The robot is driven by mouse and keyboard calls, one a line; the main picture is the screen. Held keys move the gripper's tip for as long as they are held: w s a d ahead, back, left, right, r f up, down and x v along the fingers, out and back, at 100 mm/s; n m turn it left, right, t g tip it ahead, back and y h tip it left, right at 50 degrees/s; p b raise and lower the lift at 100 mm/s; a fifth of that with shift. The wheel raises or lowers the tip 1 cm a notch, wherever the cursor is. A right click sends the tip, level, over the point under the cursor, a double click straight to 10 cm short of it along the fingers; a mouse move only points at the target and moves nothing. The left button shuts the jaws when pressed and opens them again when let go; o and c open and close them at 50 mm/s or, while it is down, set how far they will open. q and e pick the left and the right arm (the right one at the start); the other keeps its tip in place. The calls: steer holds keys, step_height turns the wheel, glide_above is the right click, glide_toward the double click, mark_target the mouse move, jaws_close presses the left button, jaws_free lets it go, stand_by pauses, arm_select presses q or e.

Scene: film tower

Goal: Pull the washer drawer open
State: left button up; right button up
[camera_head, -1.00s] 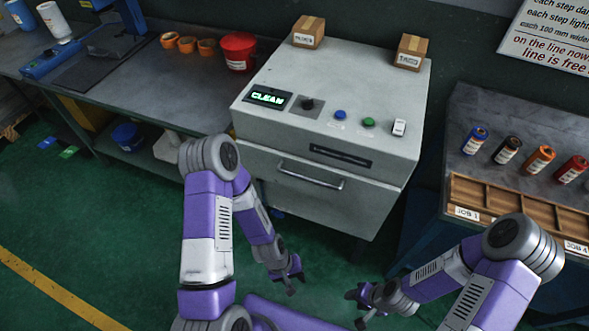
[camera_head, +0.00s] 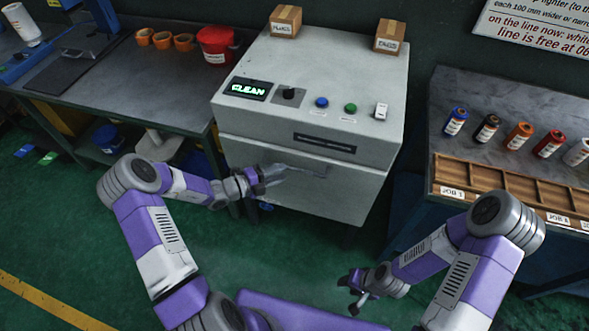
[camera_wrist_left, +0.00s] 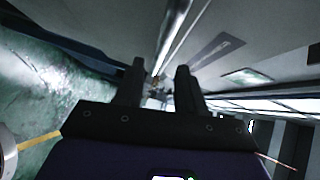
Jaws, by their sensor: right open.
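The washer (camera_head: 310,85) is a grey box with a "CLEAN" display. Its drawer (camera_head: 345,200) is the lower front panel, shut and flush as far as I can see. The bar handle (camera_head: 308,171) runs across the drawer's upper front, its left end hidden by my left gripper. My left gripper (camera_head: 272,177) is at the handle's left part. In the left wrist view its fingers (camera_wrist_left: 160,72) are apart, with the handle bar (camera_wrist_left: 172,38) running toward the gap. I cannot tell if they touch it. My right gripper (camera_head: 357,290) is open and empty, low in front of the washer.
A bench (camera_head: 110,75) with orange rings and a red bucket (camera_head: 216,45) stands left. A right bench holds several small canisters and a wooden tray (camera_head: 490,182). Two cardboard boxes sit on the washer. Green floor is free in front of the drawer.

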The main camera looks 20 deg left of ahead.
mark_target(295, 169)
arm_select(q)
steer(key=b+x, duration=0.1)
steer(key=x, duration=0.5)
steer(key=shift+d+f, duration=0.1)
steer(key=shift+d, duration=0.05)
steer(key=shift+c, duration=0.3)
jaws_close()
